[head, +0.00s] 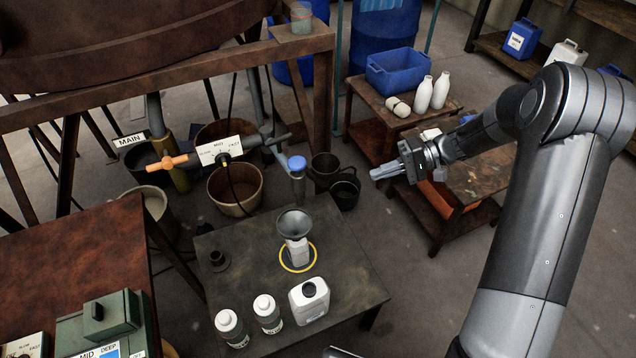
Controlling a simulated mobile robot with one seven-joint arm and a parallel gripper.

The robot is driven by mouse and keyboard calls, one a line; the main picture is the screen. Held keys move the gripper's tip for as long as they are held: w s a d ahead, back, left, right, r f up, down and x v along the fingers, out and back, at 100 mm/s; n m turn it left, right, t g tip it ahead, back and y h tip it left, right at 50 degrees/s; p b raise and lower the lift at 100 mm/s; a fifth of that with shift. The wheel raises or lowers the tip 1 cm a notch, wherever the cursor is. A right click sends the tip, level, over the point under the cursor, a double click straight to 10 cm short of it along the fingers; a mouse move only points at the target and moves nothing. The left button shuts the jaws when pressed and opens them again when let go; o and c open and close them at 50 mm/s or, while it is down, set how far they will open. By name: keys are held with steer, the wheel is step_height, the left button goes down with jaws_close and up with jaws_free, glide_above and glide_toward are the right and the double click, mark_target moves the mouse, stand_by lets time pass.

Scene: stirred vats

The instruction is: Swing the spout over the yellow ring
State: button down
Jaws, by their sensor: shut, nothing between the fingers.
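The yellow ring (284,265) lies on the dark low table. A white container (297,250) with a grey metal funnel (294,223) in its top stands inside the ring. My gripper (376,173) is shut and empty, in the air to the right of the blue top, pointing left.
Two grey-white bottles (268,313) and a white jug (309,300) stand on the low table (345,270) in front of the ring. Dark buckets (343,190) and a brown tub (235,190) are on the floor behind. A wooden bench (470,195) stands under my arm.

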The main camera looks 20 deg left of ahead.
steer(key=w+a+f+y, duration=0.3)
steer(key=w+f+y, duration=0.1)
steer(key=f, duration=0.5)
glide_toward(299, 190)
steer(key=shift+g, duration=0.3)
steer(key=a, duration=0.5)
steer(key=shift+s+a, duration=0.15)
steer(key=shift+a, duration=0.05)
steer(key=shift+s+a+m+t+y, duration=0.3)
steer(key=shift+s+a+m+t, duration=0.2)
steer(key=shift+s+t, duration=0.2)
steer(key=shift+s+a+m+t+y, duration=0.35)
steer(key=shift+s+m+t, duration=0.2)
steer(key=shift+s, duration=0.25)
steer(key=shift+a, duration=0.1)
